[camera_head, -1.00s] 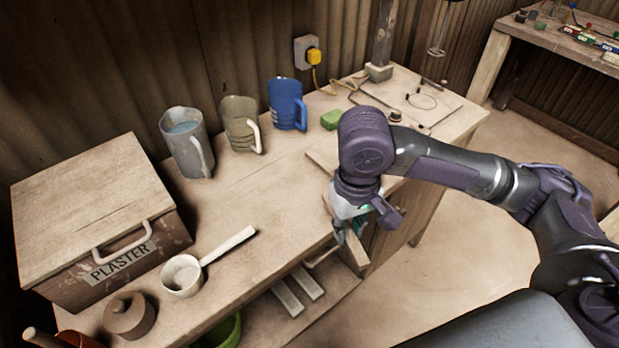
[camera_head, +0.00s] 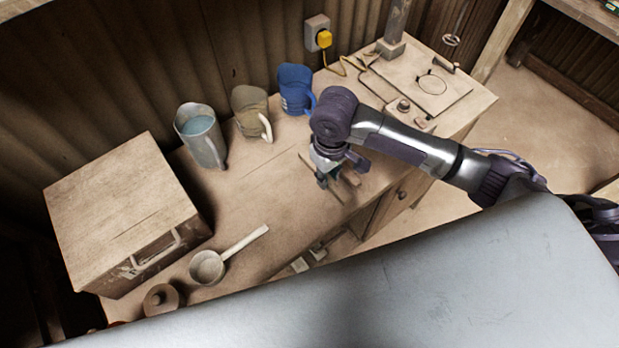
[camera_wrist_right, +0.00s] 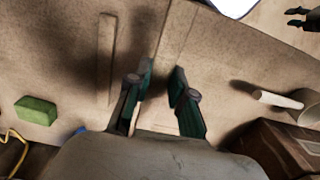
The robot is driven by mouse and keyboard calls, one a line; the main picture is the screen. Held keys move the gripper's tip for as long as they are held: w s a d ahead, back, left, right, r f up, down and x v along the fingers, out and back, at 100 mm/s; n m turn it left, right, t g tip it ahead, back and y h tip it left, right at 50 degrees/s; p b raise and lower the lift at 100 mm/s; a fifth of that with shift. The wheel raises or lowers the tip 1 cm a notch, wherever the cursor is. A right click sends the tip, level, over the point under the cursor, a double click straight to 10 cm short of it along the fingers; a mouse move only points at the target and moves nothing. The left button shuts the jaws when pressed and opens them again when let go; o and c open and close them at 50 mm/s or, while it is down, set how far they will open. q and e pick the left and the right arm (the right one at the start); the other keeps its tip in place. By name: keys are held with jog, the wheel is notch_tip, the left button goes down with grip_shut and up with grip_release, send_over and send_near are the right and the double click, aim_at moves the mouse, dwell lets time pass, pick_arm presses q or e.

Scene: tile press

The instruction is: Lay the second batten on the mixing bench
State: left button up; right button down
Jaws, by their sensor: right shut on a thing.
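My right gripper (camera_head: 324,176) is low over the front part of the mixing bench (camera_head: 255,200). It is shut on the second batten (camera_head: 341,191), a narrow pale strip. In the right wrist view, the fingers (camera_wrist_right: 163,88) straddle this batten (camera_wrist_right: 176,38), which points away from the camera; whether it touches the bench is unclear. Another batten (camera_wrist_right: 107,58) lies flat on the bench beside it, roughly parallel, with a gap between. A small dark gripper shape, my left gripper (camera_wrist_right: 298,16), shows at the corner of the right wrist view, its fingers apart.
Three jugs, grey (camera_head: 200,137), tan (camera_head: 250,112) and blue (camera_head: 296,90), stand behind. The plaster box (camera_head: 125,210) and ladle (camera_head: 210,266) are at left. A green sponge (camera_wrist_right: 37,110) lies near the battens. Bare bench separates the ladle from my right gripper.

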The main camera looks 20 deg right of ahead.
aim_at(310, 189)
jog(key=w+a+f, duration=0.2)
jog(key=a, duration=0.1)
jog(key=shift+w+f, duration=0.15)
jog(key=shift+w, duration=0.25)
jog(key=shift+w+a+f, duration=0.1)
jog(key=shift+a+f, duration=0.05)
notch_tip(310, 189, down, 3)
jog(key=shift+f+p, duration=0.1)
jog(key=shift+p, duration=0.6)
pick_arm(q)
jog(key=shift+w+r, duration=0.55)
jog(key=shift+r, duration=0.35)
pick_arm(e)
jog(key=shift+f, duration=0.45)
jog(key=c, duration=1)
grip_release()
jog(key=shift+f, duration=0.1)
pick_arm(q)
jog(key=shift+d, duration=0.1)
